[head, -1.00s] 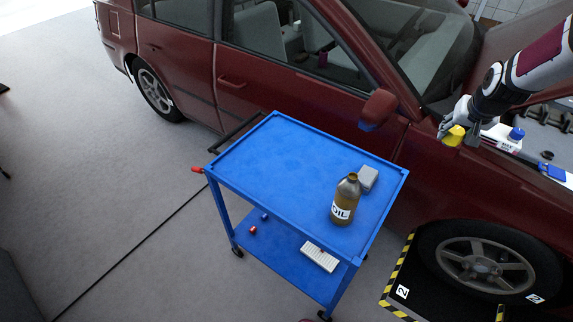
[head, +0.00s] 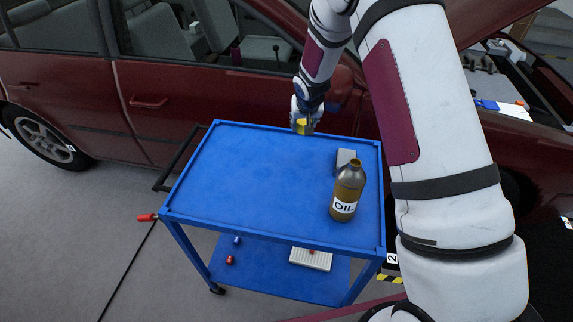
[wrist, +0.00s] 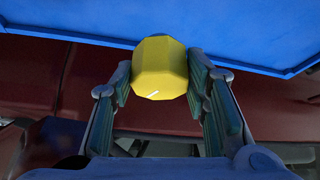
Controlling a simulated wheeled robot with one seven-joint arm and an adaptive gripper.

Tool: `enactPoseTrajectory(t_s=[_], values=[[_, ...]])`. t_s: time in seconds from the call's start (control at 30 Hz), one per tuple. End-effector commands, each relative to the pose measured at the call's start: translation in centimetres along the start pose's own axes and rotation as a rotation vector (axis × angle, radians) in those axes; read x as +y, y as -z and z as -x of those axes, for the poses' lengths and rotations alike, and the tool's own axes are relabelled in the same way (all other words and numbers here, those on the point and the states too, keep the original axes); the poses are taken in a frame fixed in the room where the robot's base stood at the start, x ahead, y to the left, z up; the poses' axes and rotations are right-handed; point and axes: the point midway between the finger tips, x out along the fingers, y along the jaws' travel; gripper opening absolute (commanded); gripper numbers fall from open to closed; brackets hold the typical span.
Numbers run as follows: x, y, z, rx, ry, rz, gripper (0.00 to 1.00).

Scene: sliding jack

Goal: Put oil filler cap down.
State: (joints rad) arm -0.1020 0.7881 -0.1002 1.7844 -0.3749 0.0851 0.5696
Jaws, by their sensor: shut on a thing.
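The oil filler cap (wrist: 160,68) is yellow and faceted. In the wrist view my gripper (wrist: 161,75) is shut on it, with one finger on each side. In the head view the cap (head: 302,127) shows below my gripper (head: 304,121), by the far edge of the blue cart (head: 250,175). The cart's blue top also shows in the wrist view (wrist: 260,30). I cannot tell the exact gap between the cap and the cart top.
An oil bottle (head: 347,190) stands on the right of the cart top, with a grey block (head: 345,158) behind it. The left and middle of the top are clear. The red car (head: 150,90) stands close behind. Small items lie on the lower shelf (head: 260,270).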

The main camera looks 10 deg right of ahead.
Motion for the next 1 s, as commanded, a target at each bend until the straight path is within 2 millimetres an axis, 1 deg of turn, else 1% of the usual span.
enactPoseTrajectory(t_s=[0.03,0.2,0.37,0.6,0.7,1.0], values=[[0.0,-0.7,-0.8,-0.005,-0.002,0.002,0.04],[0.0,-2.0,-3.1,-0.003,-0.001,0.001,0.04],[0.0,-2.6,-4.3,-0.002,-0.001,0.001,0.04],[0.0,-4.1,-7.1,-0.003,-0.001,0.002,0.04],[0.0,-4.4,-7.7,-0.001,-0.001,0.001,0.04],[0.0,-4.4,-7.8,-0.001,-0.001,0.000,0.04]])
